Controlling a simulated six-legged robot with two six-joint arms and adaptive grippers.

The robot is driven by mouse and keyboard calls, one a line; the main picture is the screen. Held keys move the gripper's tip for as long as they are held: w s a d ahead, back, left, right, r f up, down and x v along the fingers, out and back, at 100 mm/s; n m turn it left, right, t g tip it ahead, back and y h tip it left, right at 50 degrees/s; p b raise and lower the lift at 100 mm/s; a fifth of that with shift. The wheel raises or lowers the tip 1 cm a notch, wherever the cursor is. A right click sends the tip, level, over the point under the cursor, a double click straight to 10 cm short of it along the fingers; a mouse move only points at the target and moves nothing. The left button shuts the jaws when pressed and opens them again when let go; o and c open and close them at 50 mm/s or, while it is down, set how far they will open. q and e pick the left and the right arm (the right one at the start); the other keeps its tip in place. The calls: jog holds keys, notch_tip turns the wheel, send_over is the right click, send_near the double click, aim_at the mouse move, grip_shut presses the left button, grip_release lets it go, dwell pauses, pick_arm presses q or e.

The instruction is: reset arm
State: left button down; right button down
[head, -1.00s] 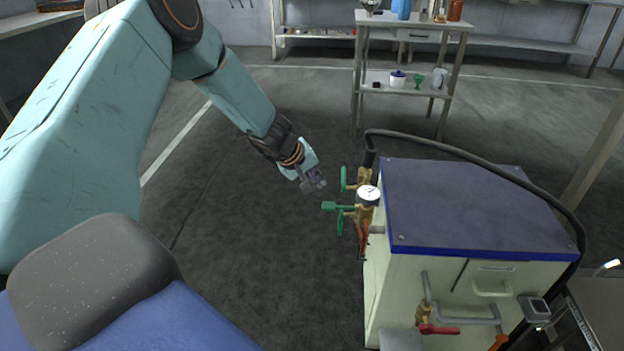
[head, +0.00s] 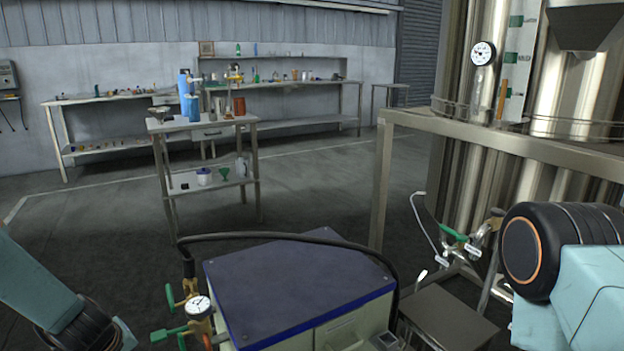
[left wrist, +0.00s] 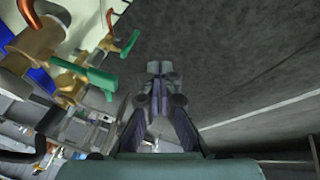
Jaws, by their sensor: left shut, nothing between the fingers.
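My left arm (head: 62,305) comes in at the lower left of the head view, and its gripper is cut off below the frame. In the left wrist view my left gripper (left wrist: 158,72) is shut and empty, its fingertips together over bare floor. The brass valves with green handles (left wrist: 88,80) are to the left of the fingers there, apart from them. My right arm (head: 560,265) shows at the right edge of the head view. Its gripper is out of frame.
A cabinet with a dark top (head: 300,285) stands low in front, with a pressure gauge (head: 199,306) and a black hose (head: 300,236). A shelf cart (head: 205,125) with bottles stands behind. Steel tanks (head: 480,130) and a metal frame (head: 381,185) are at right. Floor at left is open.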

pick_arm(q)
jog(key=s+d+f+m+g+p, duration=0.1)
jog(key=s+d+m, duration=0.2)
jog(key=s, duration=0.8)
jog(key=s+d+f+m+g+p, duration=0.1)
jog(key=s+d+m+g+p, duration=0.1)
jog(key=s+d, duration=0.5)
jog(key=s+d+f+m+g+h+p, duration=0.1)
jog(key=s+d+m, duration=0.4)
jog(key=s, duration=1)
jog(key=shift+s+d+g+p, duration=0.3)
jog(key=shift+d+g+p, duration=0.2)
jog(key=shift+d+p, duration=0.15)
jog(key=shift+s+a, duration=0.15)
jog(key=shift+s, duration=0.05)
